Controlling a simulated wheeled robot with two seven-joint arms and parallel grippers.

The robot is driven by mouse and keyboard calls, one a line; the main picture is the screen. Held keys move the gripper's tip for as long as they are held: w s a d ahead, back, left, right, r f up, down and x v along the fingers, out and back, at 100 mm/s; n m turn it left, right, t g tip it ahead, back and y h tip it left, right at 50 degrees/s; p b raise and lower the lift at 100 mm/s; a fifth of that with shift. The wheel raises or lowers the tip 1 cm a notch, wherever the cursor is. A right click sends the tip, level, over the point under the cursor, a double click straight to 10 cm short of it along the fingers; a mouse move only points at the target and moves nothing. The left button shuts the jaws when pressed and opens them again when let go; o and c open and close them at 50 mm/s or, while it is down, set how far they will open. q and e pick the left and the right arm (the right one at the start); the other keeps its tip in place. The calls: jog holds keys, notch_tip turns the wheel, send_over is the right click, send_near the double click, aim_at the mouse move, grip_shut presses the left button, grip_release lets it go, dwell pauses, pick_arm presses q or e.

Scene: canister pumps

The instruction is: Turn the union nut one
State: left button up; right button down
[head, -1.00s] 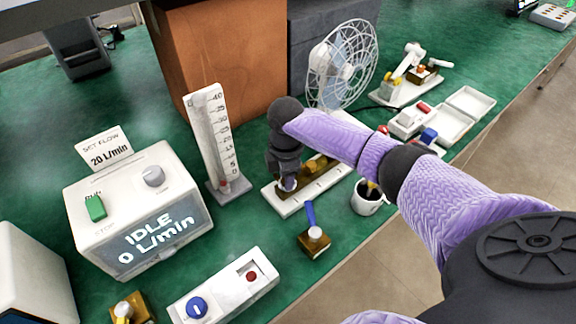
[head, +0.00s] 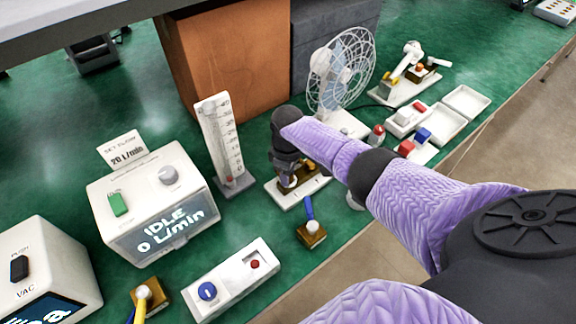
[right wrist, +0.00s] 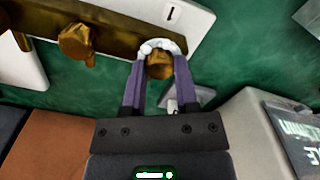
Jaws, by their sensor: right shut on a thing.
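A brass union nut (right wrist: 159,66) shows in the right wrist view, with a white ring behind it and a plate marked "1" (right wrist: 172,14) beside it. It is on a brass bar (right wrist: 110,38) over a white base (head: 289,203). My right gripper (right wrist: 160,72) has its purple fingers on both sides of this nut and is shut on it. In the head view my right gripper (head: 290,180) reaches down at the near-left end of the brass assembly and hides part of it. A second brass nut (right wrist: 76,42) is to the left in the wrist view. My left gripper is not in view.
A flow-tube stand (head: 219,140) is left of the assembly. A brass block with a blue lever (head: 311,234) is in front, near the table edge. A white fan (head: 342,70) stands behind. The pump box (head: 160,215) reads IDLE, 0 L/min.

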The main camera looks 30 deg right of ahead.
dwell(0.6)
jog(key=shift+c, duration=1.8)
grip_release()
notch_tip(320, 180, up, 10)
jog(key=p, duration=0.5)
